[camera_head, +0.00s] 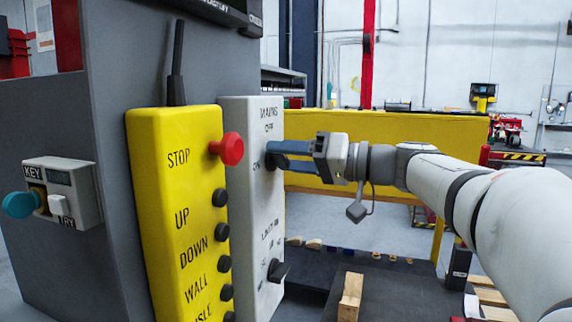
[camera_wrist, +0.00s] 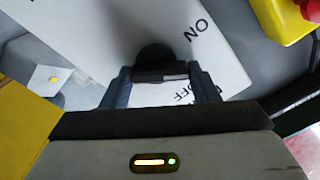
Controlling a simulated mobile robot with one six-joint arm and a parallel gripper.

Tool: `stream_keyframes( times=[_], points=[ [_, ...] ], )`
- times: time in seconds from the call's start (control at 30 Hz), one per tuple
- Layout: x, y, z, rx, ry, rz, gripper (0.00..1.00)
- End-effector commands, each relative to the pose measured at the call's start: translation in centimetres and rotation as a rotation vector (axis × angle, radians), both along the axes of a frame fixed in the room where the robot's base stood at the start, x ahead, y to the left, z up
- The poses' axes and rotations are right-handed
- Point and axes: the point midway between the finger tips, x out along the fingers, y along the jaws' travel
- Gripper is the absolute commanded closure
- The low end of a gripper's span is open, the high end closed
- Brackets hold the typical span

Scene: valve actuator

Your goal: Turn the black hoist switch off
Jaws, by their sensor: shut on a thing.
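A light grey switch box (camera_head: 250,205) stands beside the yellow button box, with labels that seem to read MAINS, OFF and ON near its top. Its upper black switch (camera_head: 270,161) is at my gripper (camera_head: 277,158), whose fingers reach in from the right. In the wrist view the black switch (camera_wrist: 156,58) sits between the two fingertips of my gripper (camera_wrist: 158,76), which are shut on its handle. ON shows above right of it and OFF below right. A second black switch (camera_head: 277,270) is lower on the same box; its label is hard to read.
The yellow button box (camera_head: 178,215) with a red STOP button (camera_head: 228,149) and several black buttons is close on the left. A key switch box (camera_head: 68,192) is on the grey cabinet (camera_head: 108,100). A yellow barrier (camera_head: 400,140) stands behind my arm.

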Motion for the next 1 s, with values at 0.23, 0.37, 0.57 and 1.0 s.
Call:
stream_keyframes(
  times=[0.23,0.37,0.57,1.0],
  points=[
    [0.21,-0.13,0.02,0.081,0.22,-0.003,0.68],
    [0.28,-0.17,0.07,0.123,0.336,-0.004,0.68],
    [0.37,-0.21,0.12,0.186,0.51,-0.004,0.68],
    [0.5,-0.28,0.01,0.288,0.789,-0.005,0.68]
  ],
)
